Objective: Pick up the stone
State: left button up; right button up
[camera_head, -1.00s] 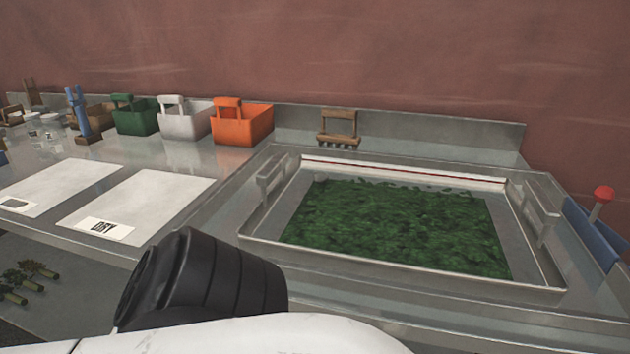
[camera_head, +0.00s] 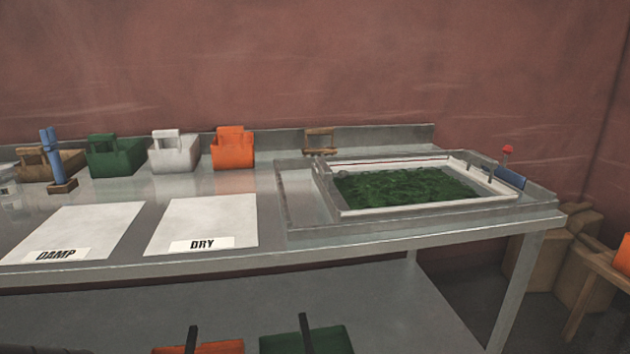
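I cannot make out a stone in this view. A shallow metal tray (camera_head: 430,207) with dark green leafy material (camera_head: 405,185) sits at the right end of the metal table. A white sheet labelled DRY (camera_head: 205,220) and a white sheet labelled DAMP (camera_head: 80,228) lie flat on the table left of the tray. Neither of my grippers is in view.
Brown (camera_head: 35,168), green (camera_head: 118,160), white (camera_head: 175,157) and orange (camera_head: 233,153) bins line the table's back. A blue upright tool on a brown base (camera_head: 62,187) stands at left. Orange and green (camera_head: 308,342) items sit below. Cardboard boxes (camera_head: 548,255) stand at right.

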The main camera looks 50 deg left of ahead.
aim_at(341, 175)
jog(key=u, duration=1.8)
